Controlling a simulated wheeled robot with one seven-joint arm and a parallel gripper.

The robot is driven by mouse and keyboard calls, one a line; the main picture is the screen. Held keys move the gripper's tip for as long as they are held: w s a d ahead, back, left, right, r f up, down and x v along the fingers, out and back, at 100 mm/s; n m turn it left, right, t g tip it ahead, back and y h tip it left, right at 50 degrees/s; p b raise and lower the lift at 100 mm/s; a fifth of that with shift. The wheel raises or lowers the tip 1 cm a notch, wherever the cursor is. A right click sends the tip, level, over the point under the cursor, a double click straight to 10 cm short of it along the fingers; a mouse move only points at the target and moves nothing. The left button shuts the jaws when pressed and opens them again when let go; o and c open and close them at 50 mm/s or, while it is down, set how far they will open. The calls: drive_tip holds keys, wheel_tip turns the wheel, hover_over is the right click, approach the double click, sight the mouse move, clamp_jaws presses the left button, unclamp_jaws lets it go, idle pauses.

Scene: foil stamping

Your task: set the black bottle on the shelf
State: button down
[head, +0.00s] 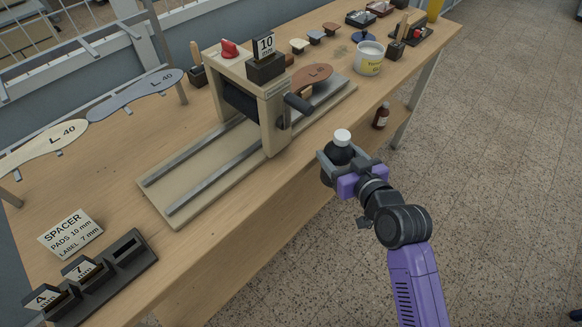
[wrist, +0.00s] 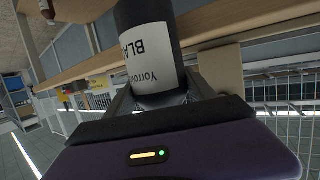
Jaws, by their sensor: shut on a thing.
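The black bottle (head: 339,153) with a white cap is in my gripper (head: 341,164), in front of the workbench's front edge in the head view. My gripper is shut around its body, and the bottle looks roughly upright. The shelf is mostly hidden under the bench top in the head view. A small brown bottle (head: 381,116) with a dark cap stands there, beyond my gripper. I cannot tell how far the held bottle is from the shelf.
The wooden bench top (head: 110,190) carries a stamping press (head: 262,110), a slotted spacer block (head: 140,255) and a glue pot (head: 369,58). Its front edge runs close to my gripper.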

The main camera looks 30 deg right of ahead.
drive_tip(key=s+a+f+y, duration=0.1)
drive_tip(key=a+f, duration=0.1)
drive_tip(key=f, duration=0.2)
drive_tip(key=s+a+f+n, duration=0.1)
drive_tip(key=a+f, duration=0.1)
drive_tip(key=f, duration=0.2)
drive_tip(key=shift+a+f+y, duration=0.25)
drive_tip(key=shift+f+y, duration=0.1)
drive_tip(key=shift+y, duration=0.05)
drive_tip(key=shift+w, duration=0.1)
idle(0.4)
drive_tip(key=shift+r, duration=0.1)
